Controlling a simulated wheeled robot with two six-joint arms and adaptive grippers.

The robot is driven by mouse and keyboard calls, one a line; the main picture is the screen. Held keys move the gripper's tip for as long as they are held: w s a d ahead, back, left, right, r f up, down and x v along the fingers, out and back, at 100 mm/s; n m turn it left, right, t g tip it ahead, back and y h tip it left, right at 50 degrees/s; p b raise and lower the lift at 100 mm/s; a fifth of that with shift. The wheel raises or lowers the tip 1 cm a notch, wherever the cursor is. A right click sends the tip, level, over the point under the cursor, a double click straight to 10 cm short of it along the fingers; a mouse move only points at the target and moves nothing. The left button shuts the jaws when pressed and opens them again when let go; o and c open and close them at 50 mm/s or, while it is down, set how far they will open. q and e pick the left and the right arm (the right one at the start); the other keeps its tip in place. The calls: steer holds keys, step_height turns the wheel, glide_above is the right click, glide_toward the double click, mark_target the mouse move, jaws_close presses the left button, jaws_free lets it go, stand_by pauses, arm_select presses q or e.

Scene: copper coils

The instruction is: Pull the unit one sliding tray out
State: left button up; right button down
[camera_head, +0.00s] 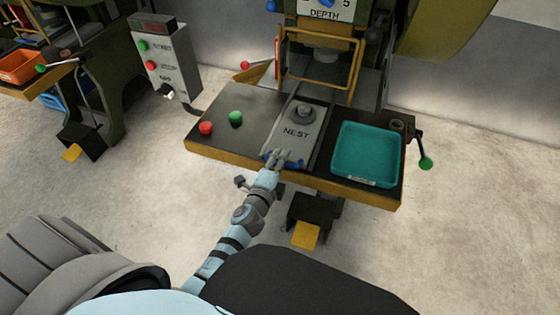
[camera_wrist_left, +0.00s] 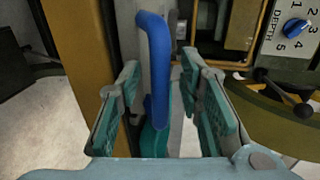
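The sliding tray (camera_head: 297,143), marked NEST, is a grey strip set in the dark table of the press. A round grey piece (camera_head: 303,112) sits on it. Its blue handle (camera_head: 269,161) is at the front edge, partly hidden by my left gripper (camera_head: 282,155). In the left wrist view the blue handle (camera_wrist_left: 158,70) stands between the teal-padded fingers of my left gripper (camera_wrist_left: 160,80). The fingers are apart, with a gap on both sides of the handle, so the gripper is open around it. My right gripper is not in view.
A teal bin (camera_head: 367,153) stands on the table right of the tray. Red (camera_head: 206,128) and green (camera_head: 235,118) buttons are at the left. A yellow guard frame (camera_head: 318,60) is behind the tray. A pedal (camera_head: 305,233) is below. The floor in front is partly clear.

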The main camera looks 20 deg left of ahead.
arm_select(q)
steer(key=shift+s, duration=0.1)
steer(key=v, duration=1.2)
